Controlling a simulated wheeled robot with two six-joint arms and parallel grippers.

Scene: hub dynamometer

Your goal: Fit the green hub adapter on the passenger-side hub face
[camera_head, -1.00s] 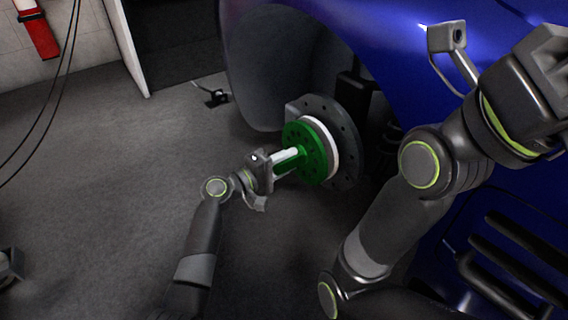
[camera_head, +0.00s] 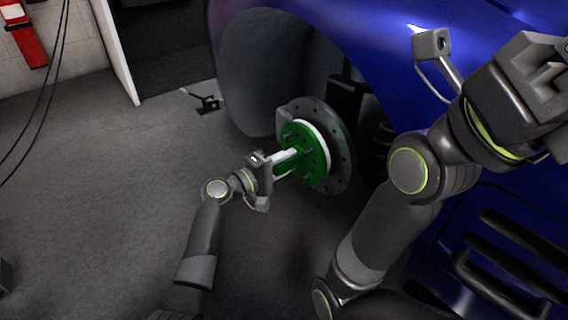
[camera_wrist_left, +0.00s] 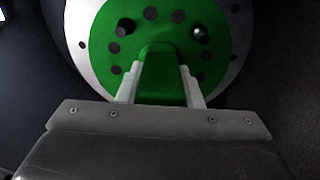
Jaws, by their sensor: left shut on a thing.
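The green hub adapter (camera_head: 312,160) is a round green plate with a ring of holes and a stubby handle. My left gripper (camera_head: 284,160) is shut on that handle, with a pale finger on each side in the left wrist view (camera_wrist_left: 160,85). The adapter (camera_wrist_left: 165,30) is upright in front of the hub face (camera_head: 329,137), which shows as a pale ring and dark drilled disc behind it. In the wrist view, stud-like ends show in two of the adapter's holes. I cannot tell whether the adapter is fully flush. My right arm is at the right; its fingertips are not clearly visible.
The blue car body (camera_head: 385,50) and wheel arch (camera_head: 262,70) surround the hub above and to the right. A small dark item (camera_head: 207,103) lies on the floor near the doorway. The grey floor (camera_head: 110,190) at left is clear.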

